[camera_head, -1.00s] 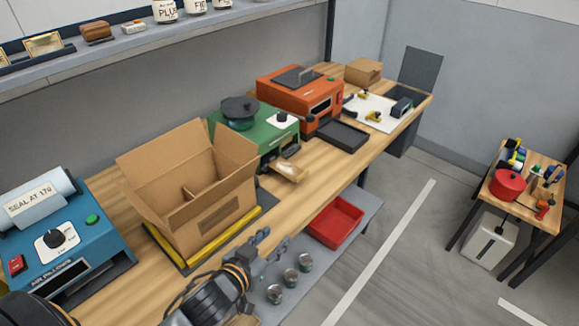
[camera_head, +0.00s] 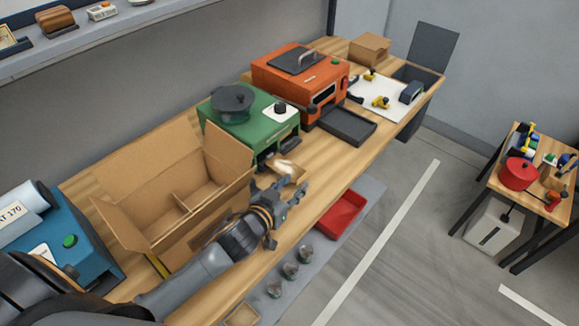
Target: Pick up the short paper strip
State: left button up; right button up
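A small tan paper-like piece (camera_head: 286,168) with a pale patch lies on the wooden bench, at the front of the green machine (camera_head: 250,130). It may be the short paper strip, but its length and shape are too small to tell. My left gripper (camera_head: 286,214) is just in front of this piece, over the bench's front edge. Its fingers are apart and I see nothing between them. The gripper partly overlaps the near side of the piece, and I cannot tell whether they touch. My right gripper is not in view.
An open cardboard box (camera_head: 170,190) stands left of my gripper, with a blue sealing machine (camera_head: 75,235) beyond it. An orange machine (camera_head: 300,82) and dark tray (camera_head: 347,126) are to the right. A red bin (camera_head: 341,214) and several cans sit on the lower shelf.

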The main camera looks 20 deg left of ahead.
aim_at(305, 173)
pick_arm(q)
jog(key=shift+w+f, duration=0.15)
jog(key=shift+w, duration=0.3)
jog(key=shift+w+d+p, duration=0.25)
jog(key=shift+w+p, duration=0.45)
jog(key=shift+w, duration=0.5)
jog(key=shift+x, duration=1.15)
jog(key=shift+w+d+f, duration=0.1)
jog(key=shift+w+f, duration=0.15)
jog(key=shift+f, duration=0.1)
jog(key=shift+s, duration=0.1)
jog(key=shift+c, duration=0.2)
grip_shut()
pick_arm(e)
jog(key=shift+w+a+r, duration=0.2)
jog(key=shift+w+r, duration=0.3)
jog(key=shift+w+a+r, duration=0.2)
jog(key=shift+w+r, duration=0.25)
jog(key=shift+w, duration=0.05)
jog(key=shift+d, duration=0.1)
